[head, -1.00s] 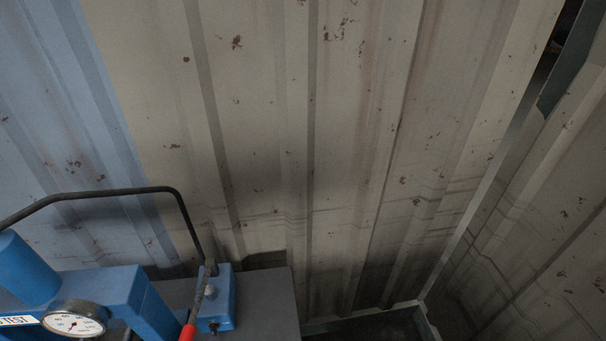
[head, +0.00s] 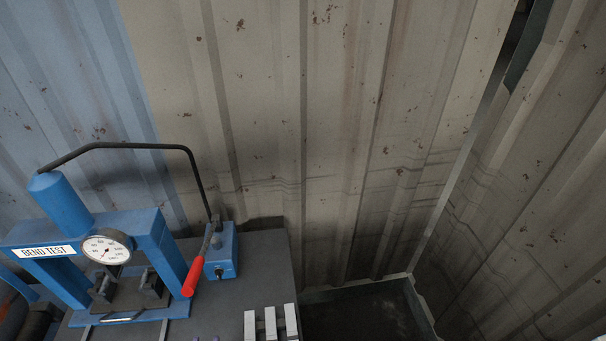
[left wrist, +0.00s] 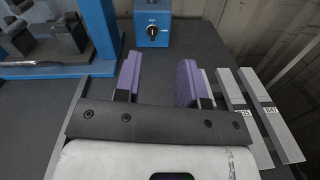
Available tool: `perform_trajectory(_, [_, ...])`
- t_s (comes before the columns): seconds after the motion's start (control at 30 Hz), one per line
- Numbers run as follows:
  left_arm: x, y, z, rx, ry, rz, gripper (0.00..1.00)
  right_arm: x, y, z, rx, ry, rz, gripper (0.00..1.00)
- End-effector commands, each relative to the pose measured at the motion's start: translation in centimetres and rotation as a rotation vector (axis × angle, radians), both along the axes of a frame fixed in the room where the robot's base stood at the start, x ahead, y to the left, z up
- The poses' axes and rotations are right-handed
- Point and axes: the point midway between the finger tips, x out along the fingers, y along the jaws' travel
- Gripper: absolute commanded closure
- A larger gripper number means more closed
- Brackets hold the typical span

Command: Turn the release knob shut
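The release knob (head: 220,272) is a small black knob low on the front of a blue pump box (head: 226,245). In the left wrist view the knob (left wrist: 152,30) shows at the top, with a pale pointer mark, on the blue box (left wrist: 163,12). My left gripper (left wrist: 158,62) has two purple fingers spread apart, with nothing between them. It is short of the knob, which shows beyond the gap. My right gripper is in neither view.
A red-handled lever (head: 194,277) slants down beside the knob. The blue bend-test press (head: 160,235) with a gauge (head: 107,247) stands to the left. Several pale metal strips (head: 271,324) lie to the right. A black hose (head: 125,146) arches above. Corrugated walls stand behind.

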Motion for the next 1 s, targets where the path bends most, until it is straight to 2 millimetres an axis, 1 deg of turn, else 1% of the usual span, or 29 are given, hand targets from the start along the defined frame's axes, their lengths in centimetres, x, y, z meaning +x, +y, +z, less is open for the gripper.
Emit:
perform_trajectory(0.17, [0.3,-2.5,0.3,0.25,0.008,-0.152,0.63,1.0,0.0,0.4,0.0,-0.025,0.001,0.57])
perform_trajectory(0.27, [0.2,-4.4,0.4,0.452,0.006,-0.267,0.63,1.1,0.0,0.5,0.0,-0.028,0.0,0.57])
perform_trajectory(0.37, [-0.1,-6.6,0.6,0.71,-0.014,-0.406,0.63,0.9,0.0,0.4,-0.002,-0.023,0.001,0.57])
perform_trajectory(0.47, [-1.0,-9.2,0.8,1.047,-0.054,-0.581,0.63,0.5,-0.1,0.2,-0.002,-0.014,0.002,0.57])
perform_trajectory(0.5, [-1.6,-10.3,0.8,1.2,-0.076,-0.663,0.63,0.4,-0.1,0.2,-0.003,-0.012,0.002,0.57])
perform_trajectory(0.57, [-2.7,-11.6,0.5,1.437,-0.108,-0.793,0.63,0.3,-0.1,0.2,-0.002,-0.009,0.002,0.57])
perform_trajectory(0.6, [-3.5,-12.2,0.3,1.592,-0.127,-0.884,0.63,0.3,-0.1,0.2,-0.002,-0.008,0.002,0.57])
perform_trajectory(0.63, [-4.2,-12.4,0.0,1.707,-0.14,-0.954,0.63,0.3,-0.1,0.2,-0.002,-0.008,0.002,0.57])
perform_trajectory(0.7, [-6.0,-12.1,0.0,1.958,-0.152,-1.126,0.63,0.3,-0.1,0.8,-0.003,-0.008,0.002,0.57])
perform_trajectory(0.73, [-6.9,-11.8,0.2,2.051,-0.148,-1.2,0.63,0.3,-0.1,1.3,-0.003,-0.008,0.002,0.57])
perform_trajectory(0.77, [-7.8,-11.3,0.5,2.139,-0.139,-1.276,0.63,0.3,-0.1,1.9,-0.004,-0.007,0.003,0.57])
perform_trajectory(0.83, [-9.9,-9.6,1.7,2.309,-0.089,-1.449,0.63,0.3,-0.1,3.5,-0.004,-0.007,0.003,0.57])
perform_trajectory(0.87, [-10.9,-8.7,2.5,2.369,-0.054,-1.522,0.63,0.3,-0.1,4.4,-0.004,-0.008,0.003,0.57])
perform_trajectory(0.9, [-12.2,-7.5,4.1,2.43,0.01,-1.609,0.63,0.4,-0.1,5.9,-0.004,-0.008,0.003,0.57])
perform_trajectory(1.0, [-14.7,-4.8,8.4,2.541,0.176,-1.719,0.63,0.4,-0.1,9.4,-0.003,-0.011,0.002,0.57])
